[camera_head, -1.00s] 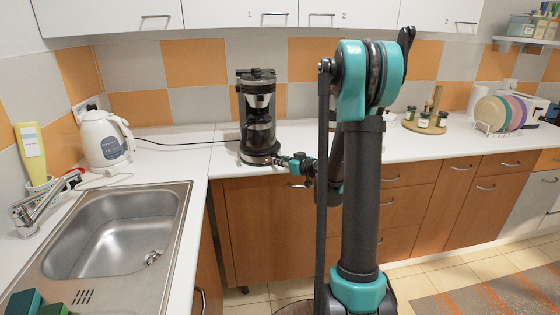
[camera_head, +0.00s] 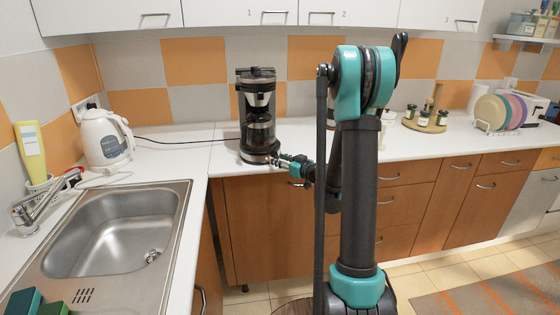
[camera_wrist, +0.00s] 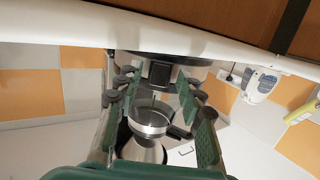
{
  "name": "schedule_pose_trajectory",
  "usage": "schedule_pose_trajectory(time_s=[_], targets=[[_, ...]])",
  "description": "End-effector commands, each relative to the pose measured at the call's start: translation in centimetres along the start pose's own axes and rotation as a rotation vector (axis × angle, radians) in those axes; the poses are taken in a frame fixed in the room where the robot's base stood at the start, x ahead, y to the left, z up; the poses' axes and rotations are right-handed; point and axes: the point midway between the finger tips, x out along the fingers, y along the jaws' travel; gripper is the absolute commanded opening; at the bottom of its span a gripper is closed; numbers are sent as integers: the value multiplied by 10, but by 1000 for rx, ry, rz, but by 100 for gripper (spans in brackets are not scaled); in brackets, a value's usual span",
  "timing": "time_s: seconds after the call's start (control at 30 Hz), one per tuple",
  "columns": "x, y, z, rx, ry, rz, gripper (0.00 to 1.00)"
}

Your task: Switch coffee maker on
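The coffee maker (camera_head: 259,103) is black and silver and stands upright on the white counter near its front edge, with a glass carafe (camera_head: 260,133) in it. In the wrist view the coffee maker (camera_wrist: 150,122) appears upside down, its dark base toward the top. A small dark rectangular part (camera_wrist: 159,75) shows on the base front, between my fingers in the picture; it looks like a switch, but its on or off state cannot be told. My gripper (camera_head: 276,160) is at the right front of the base. In the wrist view my gripper (camera_wrist: 158,92) has its fingers apart, with nothing held; contact cannot be told.
A white kettle (camera_head: 105,138) stands left by the wall, and a black cord runs along the counter. The steel sink (camera_head: 118,240) is at the front left. A round wooden tray (camera_head: 425,126) with jars and a plate rack (camera_head: 497,130) stand to the right.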

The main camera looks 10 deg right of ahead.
Motion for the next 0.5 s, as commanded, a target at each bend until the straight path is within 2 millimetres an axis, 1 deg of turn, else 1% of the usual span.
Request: schedule_pose_trajectory(time_s=[0.13,0.23,0.37,0.5], targets=[[-6,0,0,0,0,1,38],[-18,1,0,1,0,3,38],[-42,2,0,0,-1,4,38],[-72,2,0,0,0,4,38]])
